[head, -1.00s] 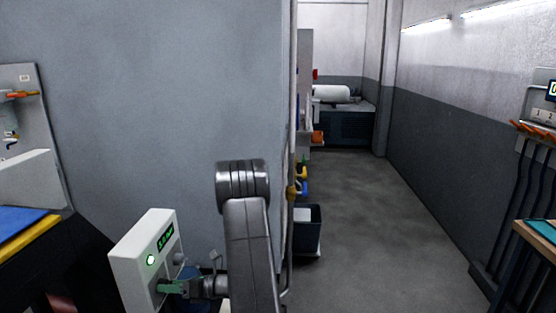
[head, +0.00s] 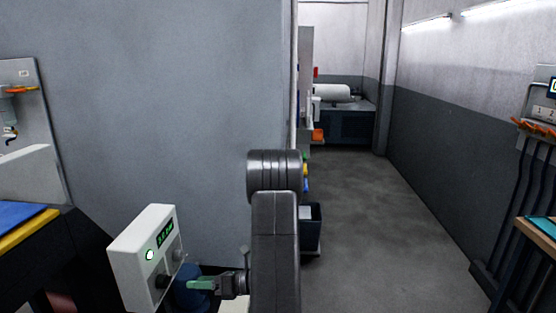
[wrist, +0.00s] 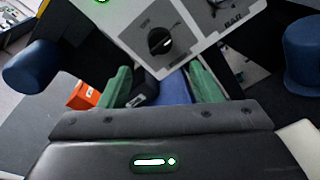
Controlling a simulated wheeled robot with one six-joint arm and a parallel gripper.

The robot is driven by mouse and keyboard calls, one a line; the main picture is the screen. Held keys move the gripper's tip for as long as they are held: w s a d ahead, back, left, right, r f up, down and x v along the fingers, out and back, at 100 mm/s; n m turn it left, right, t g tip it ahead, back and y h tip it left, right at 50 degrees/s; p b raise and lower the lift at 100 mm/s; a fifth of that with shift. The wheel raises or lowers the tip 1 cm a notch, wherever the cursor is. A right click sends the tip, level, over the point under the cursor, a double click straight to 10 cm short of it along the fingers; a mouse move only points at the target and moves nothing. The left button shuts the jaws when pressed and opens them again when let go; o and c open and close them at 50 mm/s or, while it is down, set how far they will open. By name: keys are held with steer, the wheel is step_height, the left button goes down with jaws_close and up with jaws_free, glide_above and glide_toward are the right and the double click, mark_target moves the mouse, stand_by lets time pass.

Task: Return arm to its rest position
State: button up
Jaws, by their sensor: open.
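My gripper (head: 190,284) is low in the head view, just right of a white control box (head: 130,268). Its green fingers point left toward the box and stand apart from it. In the wrist view my gripper (wrist: 162,84) is open, with two green fingers spread and nothing held between them. The box's dark round knob (wrist: 160,41) shows ahead of the fingers there. In the head view the knob (head: 162,282) is left of the fingertips. A green light and a green display are lit on the box.
A blue rounded object (head: 187,298) is behind my gripper. The wrist view shows blue rounded objects at left (wrist: 32,66) and right (wrist: 304,55), and an orange item (wrist: 84,96). A dark bin (head: 312,228) stands by the grey partition (head: 180,100). The aisle floor (head: 390,220) is clear.

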mark_target(169, 283)
steer(key=a, duration=0.3)
steer(key=a+p, duration=0.1)
steer(key=a, duration=0.2)
steer(key=a+f, duration=0.1)
steer(key=a, duration=0.2)
steer(key=shift+w+a, duration=0.35)
steer(key=shift+a, duration=0.05)
steer(key=shift+f+n, duration=0.2)
steer(key=shift+n, duration=0.2)
steer(key=shift+d+n+t+b, duration=0.2)
steer(key=shift+n+t+b, duration=0.1)
steer(key=shift+n+b, duration=0.45)
steer(key=shift+s+n+t+y+b, duration=0.1)
steer(key=shift+n+t+y+b, duration=0.25)
steer(key=shift+n+b, duration=2.05)
steer(key=shift+s+n+t+y, duration=0.15)
steer(key=shift+n+t, duration=0.3)
steer(key=shift+n, duration=4.3)
steer(key=shift+w, duration=0.1)
steer(key=shift+r, duration=0.1)
